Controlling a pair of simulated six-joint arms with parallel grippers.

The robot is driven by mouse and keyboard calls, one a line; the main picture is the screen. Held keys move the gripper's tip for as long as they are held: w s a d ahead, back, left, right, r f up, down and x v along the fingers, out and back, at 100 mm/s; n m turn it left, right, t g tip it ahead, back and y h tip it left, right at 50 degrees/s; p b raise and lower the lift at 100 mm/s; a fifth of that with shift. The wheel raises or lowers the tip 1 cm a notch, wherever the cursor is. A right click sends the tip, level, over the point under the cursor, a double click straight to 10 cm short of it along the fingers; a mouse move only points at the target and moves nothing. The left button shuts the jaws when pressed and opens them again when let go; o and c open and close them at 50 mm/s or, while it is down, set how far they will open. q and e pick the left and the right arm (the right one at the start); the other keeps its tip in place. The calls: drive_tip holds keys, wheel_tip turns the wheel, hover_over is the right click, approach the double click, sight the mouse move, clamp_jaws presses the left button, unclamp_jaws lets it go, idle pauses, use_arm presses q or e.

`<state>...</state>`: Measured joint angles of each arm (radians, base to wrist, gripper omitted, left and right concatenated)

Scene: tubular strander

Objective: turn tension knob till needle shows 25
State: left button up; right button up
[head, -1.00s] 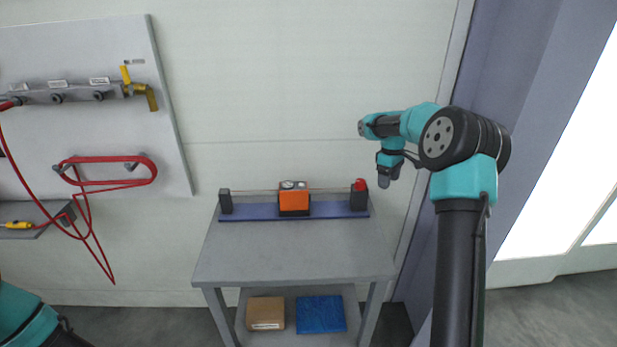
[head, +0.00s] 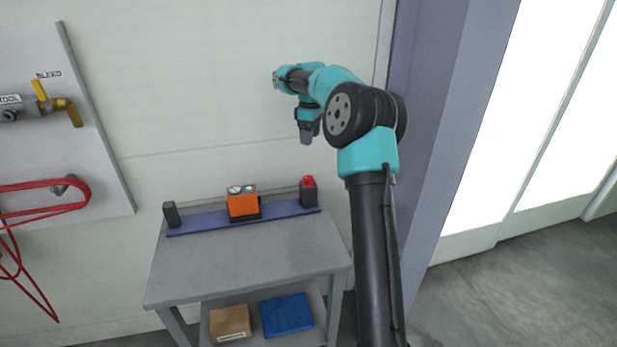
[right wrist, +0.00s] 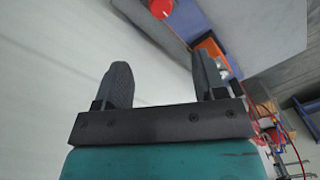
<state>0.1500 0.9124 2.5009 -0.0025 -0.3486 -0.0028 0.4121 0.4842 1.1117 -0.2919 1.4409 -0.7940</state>
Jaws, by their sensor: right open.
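The red tension knob (head: 308,182) sits on the black post at the right end of a blue rail (head: 190,222) on the grey table. An orange gauge box (head: 243,204) with small dials on top stands mid-rail; its needle is too small to read. My right gripper (head: 306,138) hangs above the knob, apart from it. In the right wrist view the open, empty fingers (right wrist: 163,82) show, with the knob (right wrist: 161,8) beyond them at the top edge and the orange box (right wrist: 212,52) partly behind the right finger. My left gripper is out of view.
The grey table (head: 245,262) has a clear front area. Its lower shelf holds a cardboard box (head: 229,322) and a blue item (head: 287,315). A wall panel with a yellow valve (head: 62,104) and red hose (head: 45,185) is at the left.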

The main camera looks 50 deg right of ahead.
sight(309, 178)
drive_tip(key=f, duration=1.5)
drive_tip(key=shift+s+a+f, duration=0.15)
drive_tip(key=shift+a+f, duration=0.2)
drive_tip(key=c, duration=0.9)
drive_tip(key=m, duration=0.4)
